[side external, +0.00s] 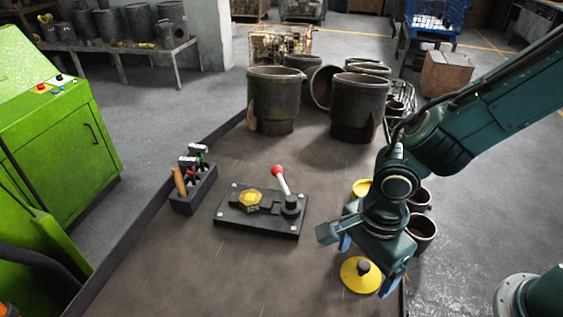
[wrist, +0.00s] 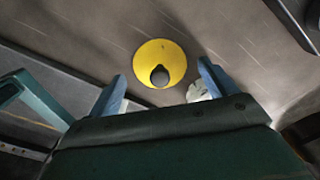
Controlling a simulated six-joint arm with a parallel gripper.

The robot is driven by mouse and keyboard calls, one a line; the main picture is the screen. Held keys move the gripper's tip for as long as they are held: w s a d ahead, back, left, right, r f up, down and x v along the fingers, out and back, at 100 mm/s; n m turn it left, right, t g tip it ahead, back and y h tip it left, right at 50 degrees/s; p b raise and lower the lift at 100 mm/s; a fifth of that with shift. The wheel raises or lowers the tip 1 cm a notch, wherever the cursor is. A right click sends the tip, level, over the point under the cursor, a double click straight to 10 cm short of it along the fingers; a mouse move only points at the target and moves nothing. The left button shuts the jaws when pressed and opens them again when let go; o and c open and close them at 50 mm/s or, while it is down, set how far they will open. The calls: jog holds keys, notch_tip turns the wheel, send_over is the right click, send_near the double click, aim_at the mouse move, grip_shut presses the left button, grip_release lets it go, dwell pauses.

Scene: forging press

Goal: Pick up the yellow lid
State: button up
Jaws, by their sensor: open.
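The yellow lid (side external: 352,281), a round disc with a dark knob (side external: 363,267), lies on the brown table near its front right edge. My gripper (side external: 368,263) is open above and close to the lid, with its blue fingers apart. In the wrist view the whole lid (wrist: 172,54) shows just beyond the fingertips, its knob (wrist: 160,76) roughly centred between the fingers of my gripper (wrist: 160,80). Nothing is held. Whether the fingertips are level with the knob I cannot tell. A second yellow piece (side external: 360,187) is partly hidden behind my arm.
Dark pots (side external: 422,228) stand right of my gripper. A plate (side external: 252,222) with a red-knobbed lever and a tool holder (side external: 194,192) stand to the left. Large metal buckets (side external: 273,103) stand at the back. The table left of the lid is clear.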

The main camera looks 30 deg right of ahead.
jog(key=shift+f, duration=0.5)
jog(key=c, duration=1)
